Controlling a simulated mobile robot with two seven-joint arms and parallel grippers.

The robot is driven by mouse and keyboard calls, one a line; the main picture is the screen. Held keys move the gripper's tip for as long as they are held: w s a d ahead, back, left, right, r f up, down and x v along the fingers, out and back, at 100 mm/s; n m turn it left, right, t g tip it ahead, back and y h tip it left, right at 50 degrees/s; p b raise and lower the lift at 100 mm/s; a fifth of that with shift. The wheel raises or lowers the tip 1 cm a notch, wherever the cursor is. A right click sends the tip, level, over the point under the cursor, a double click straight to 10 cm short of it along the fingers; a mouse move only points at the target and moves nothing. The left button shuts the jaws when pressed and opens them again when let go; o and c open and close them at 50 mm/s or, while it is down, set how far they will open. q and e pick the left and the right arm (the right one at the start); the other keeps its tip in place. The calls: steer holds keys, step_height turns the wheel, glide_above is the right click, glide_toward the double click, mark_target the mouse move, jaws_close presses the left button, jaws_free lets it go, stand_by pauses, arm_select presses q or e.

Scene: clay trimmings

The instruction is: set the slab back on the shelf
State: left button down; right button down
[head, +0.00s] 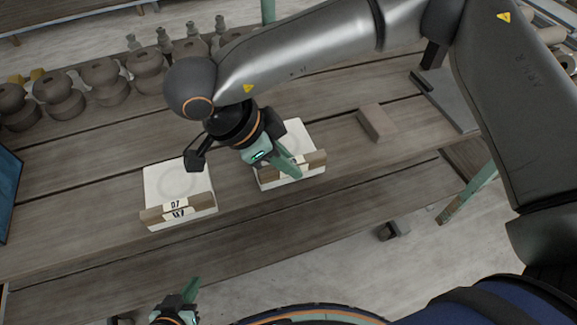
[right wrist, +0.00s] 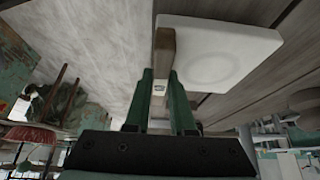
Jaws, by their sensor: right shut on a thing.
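A white square slab (head: 295,134) with a wooden strip (head: 316,157) along its front edge is at the front of the wooden shelf, right of centre. My right gripper (head: 285,167) is shut on this strip and hides part of it and its label. In the right wrist view the strip (right wrist: 164,50) passes between the green fingers, with the white slab (right wrist: 215,52) beyond. I cannot tell whether the slab touches the shelf. My left gripper (head: 183,298) is low in the head view, apart from the shelf; its opening is unclear.
A second white slab (head: 174,178) with a labelled strip lies to the left on the wooden shelf (head: 85,195). Rounded dark clay pieces (head: 100,80) stand along the back left. A brown block (head: 377,123) lies to the right. Bare boards show between them.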

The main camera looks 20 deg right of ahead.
steer(key=shift+f, duration=0.95)
steer(key=shift+f, duration=0.1)
steer(key=shift+f+b, duration=0.2)
steer(key=shift+b, duration=0.1)
steer(key=c, duration=0.8)
jaws_free()
steer(key=shift+r, duration=0.1)
steer(key=shift+o, duration=0.2)
steer(key=shift+r, duration=0.15)
steer(key=shift+r+p, duration=0.25)
steer(key=shift+p, duration=0.1)
steer(key=v, duration=1.1)
steer(key=shift+a+r, duration=0.25)
